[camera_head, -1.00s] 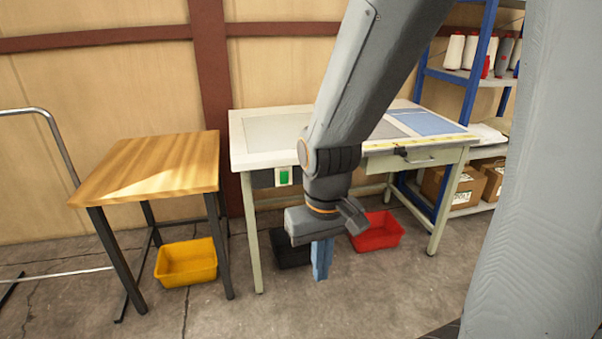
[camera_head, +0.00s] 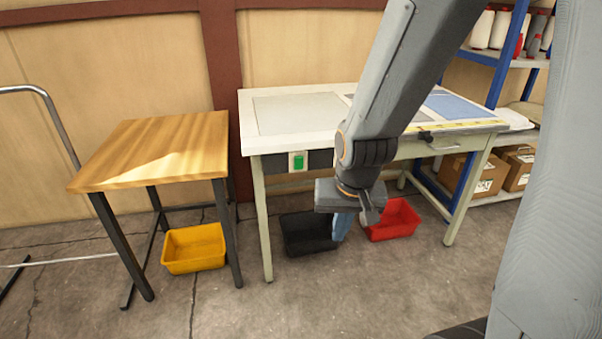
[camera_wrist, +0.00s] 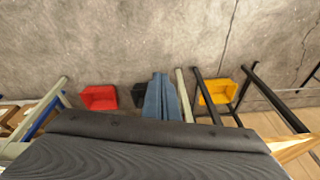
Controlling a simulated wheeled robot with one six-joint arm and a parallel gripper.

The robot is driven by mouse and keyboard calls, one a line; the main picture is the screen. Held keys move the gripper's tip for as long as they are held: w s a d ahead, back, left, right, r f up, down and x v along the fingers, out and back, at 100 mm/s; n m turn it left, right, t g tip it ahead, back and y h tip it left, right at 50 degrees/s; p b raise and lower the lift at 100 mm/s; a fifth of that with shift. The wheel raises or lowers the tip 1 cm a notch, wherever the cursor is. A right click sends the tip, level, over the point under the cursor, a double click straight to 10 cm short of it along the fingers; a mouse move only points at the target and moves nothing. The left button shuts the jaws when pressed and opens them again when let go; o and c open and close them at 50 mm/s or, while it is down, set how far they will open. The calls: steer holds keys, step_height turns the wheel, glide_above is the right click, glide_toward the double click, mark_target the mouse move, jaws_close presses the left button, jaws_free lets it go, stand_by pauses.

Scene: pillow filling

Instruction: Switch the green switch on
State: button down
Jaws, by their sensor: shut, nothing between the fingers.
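The green switch (camera_head: 298,161) sits in a pale plate on the front edge of the white work table (camera_head: 290,141), near its left corner. My gripper (camera_head: 341,227) hangs with its blue fingers pointing down, in front of the table and below its top, to the right of the switch. The fingers are shut and empty, clear of the switch. In the wrist view the blue fingers (camera_wrist: 161,98) are together over the floor, and the switch does not show there.
A wooden table (camera_head: 160,150) stands left of the work table. A yellow bin (camera_head: 194,250), a black bin (camera_head: 306,234) and a red bin (camera_head: 394,220) are on the floor. Blue shelving (camera_head: 484,110) stands at the right. The floor in front is clear.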

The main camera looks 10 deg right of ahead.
mark_target(299, 160)
steer(key=w+f+m+t+b, duration=0.3)
steer(key=w+m+t+b, duration=0.2)
steer(key=w, duration=0.4)
steer(key=w+f+m+t+b, duration=0.4)
steer(key=w+m+t+b, duration=0.1)
steer(key=w+b, duration=0.3)
steer(key=w+f+m+t+b, duration=0.4)
steer(key=w+m+t+b, duration=0.1)
steer(key=w, duration=0.4)
steer(key=shift+w+m+t+b, duration=0.35)
steer(key=shift+t+b, duration=0.5)
steer(key=shift+t, duration=0.35)
steer(key=shift+d, duration=0.1)
steer(key=w+r, duration=0.1)
steer(key=w, duration=0.3)
steer(key=w+b, duration=0.1)
steer(key=w, duration=0.4)
steer(key=w+r, duration=0.1)
steer(key=w, duration=0.4)
steer(key=shift+r+b, duration=0.3)
steer(key=shift+s, duration=0.1)
